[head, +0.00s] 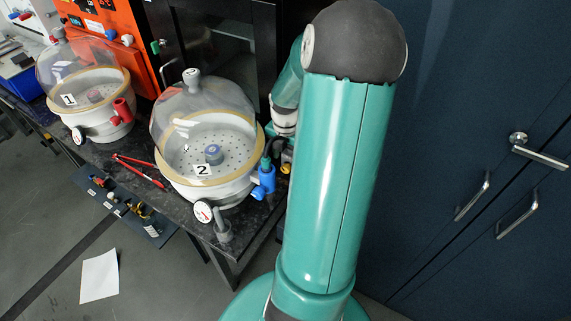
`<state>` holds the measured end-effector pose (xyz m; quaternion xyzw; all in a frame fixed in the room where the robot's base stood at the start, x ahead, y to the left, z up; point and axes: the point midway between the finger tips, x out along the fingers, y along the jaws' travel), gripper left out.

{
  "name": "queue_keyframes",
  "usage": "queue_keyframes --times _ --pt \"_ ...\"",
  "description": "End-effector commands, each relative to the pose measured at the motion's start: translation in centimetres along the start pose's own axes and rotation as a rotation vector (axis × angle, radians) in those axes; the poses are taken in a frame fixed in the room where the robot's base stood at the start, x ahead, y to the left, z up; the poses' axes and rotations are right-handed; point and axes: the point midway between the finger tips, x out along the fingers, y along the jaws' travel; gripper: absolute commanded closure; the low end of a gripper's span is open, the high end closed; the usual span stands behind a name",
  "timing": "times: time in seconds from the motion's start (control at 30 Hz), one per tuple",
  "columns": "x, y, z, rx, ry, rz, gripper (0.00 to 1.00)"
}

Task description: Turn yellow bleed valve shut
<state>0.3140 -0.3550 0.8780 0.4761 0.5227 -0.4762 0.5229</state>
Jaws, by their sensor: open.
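A small yellow part (286,168), likely the yellow bleed valve, shows just right of the number 2 vessel, beside my arm. It is small and partly covered, so I cannot tell how its handle is turned. My gripper (276,147) is open, just above and left of the yellow part. My own arm hides part of this area, and I cannot tell whether the fingers touch the valve. The domed vessel marked 2 (180,186) stands on the dark bench, with a blue valve (266,180) on its right side.
A second domed vessel marked 1 (90,122) has a red valve (122,112). Red tongs (140,171) lie on the bench (140,150). Dark blue cabinets (470,130) stand at right. Paper (100,276) lies on the floor.

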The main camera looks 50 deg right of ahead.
Motion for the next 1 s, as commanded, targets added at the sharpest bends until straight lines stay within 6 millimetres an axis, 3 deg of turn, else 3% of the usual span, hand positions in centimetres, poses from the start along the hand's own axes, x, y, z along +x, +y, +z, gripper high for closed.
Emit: queue_keyframes --times 0.1,0.23,0.63,0.87,1.0 --pt "2.4 0.1 0.1 0.000 0.003 -0.001 0.50" --pt "4.1 0.2 0.2 0.001 0.002 0.000 0.50" --pt "5.1 0.3 0.4 0.001 -0.001 0.000 0.50" --pt "5.0 0.3 0.4 0.001 -0.001 0.000 0.94" --pt "5.1 0.3 0.4 0.000 0.000 -0.006 0.95"
